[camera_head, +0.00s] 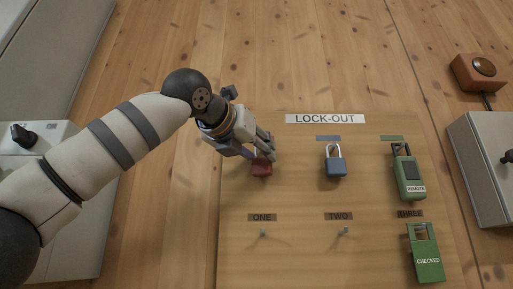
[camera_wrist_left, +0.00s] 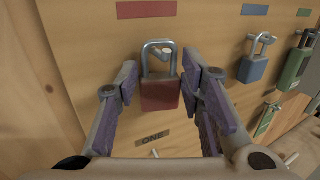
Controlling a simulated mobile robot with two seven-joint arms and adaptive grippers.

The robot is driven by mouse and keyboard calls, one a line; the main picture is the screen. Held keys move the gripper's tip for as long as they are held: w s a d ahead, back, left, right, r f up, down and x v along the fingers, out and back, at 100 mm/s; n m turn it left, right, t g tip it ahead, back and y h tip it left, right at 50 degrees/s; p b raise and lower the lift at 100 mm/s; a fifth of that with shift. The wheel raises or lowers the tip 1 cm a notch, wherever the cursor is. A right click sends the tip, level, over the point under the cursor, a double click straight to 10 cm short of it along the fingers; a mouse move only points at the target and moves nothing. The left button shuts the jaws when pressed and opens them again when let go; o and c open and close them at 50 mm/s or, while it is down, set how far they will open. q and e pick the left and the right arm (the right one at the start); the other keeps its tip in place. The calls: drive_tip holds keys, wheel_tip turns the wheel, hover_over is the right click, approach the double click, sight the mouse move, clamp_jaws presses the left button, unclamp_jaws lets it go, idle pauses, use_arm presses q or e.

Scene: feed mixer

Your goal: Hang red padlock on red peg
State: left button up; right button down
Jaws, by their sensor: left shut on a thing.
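The red padlock (camera_head: 261,168) is upright at the upper left of the LOCK-OUT board, and it also shows in the left wrist view (camera_wrist_left: 160,95). Its grey shackle loops around the tip of a metal peg (camera_wrist_left: 165,54) below a red label (camera_wrist_left: 150,9). I cannot tell whether the shackle rests on the peg. My left gripper (camera_head: 262,150) is shut on the padlock, with its purple-padded fingers on either side of the body. In the head view the gripper hides the red label and peg. My right gripper is not in view.
A blue padlock (camera_head: 335,162) and a green REMOTE device (camera_head: 407,172) hang to the right. Lower pegs ONE (camera_head: 263,232) and TWO (camera_head: 345,231) are bare. A green CHECKED tag (camera_head: 425,255) hangs under THREE. Grey cabinets flank the board (camera_head: 300,205).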

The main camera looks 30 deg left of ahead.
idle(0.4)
use_arm(q)
drive_tip(key=o, duration=1.3)
drive_tip(key=shift+s, duration=0.1)
